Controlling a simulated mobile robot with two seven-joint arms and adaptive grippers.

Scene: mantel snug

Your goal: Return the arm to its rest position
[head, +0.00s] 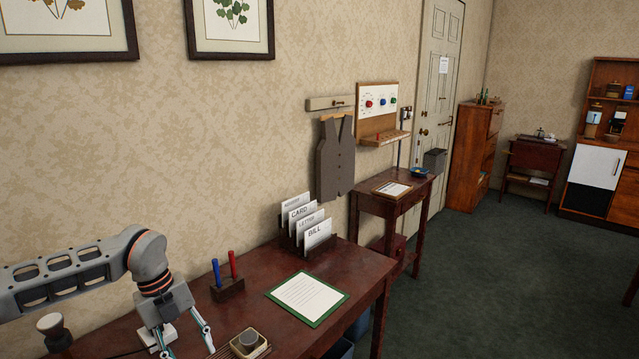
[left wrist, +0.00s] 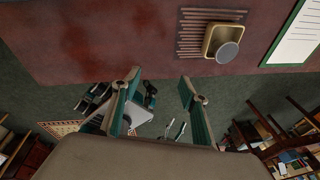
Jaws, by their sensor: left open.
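My left arm comes in from the left in the head view, bent at the elbow above the dark red desk (head: 245,263). My left gripper (head: 183,342) points down near the desk's front edge, with its two fingers spread apart. In the left wrist view the left gripper (left wrist: 158,92) is open, with nothing between its fingers; the floor and desk edge show past them. My right gripper does not show in the head view. Small slim parts low in the left wrist view may be my own, but I cannot tell.
A tan dish with a grey round top (head: 249,342) sits on a slatted mat (left wrist: 190,33), right of the gripper. A pen stand (head: 228,289), a green-edged sheet (head: 307,297) and a letter rack (head: 305,237) stand farther right.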

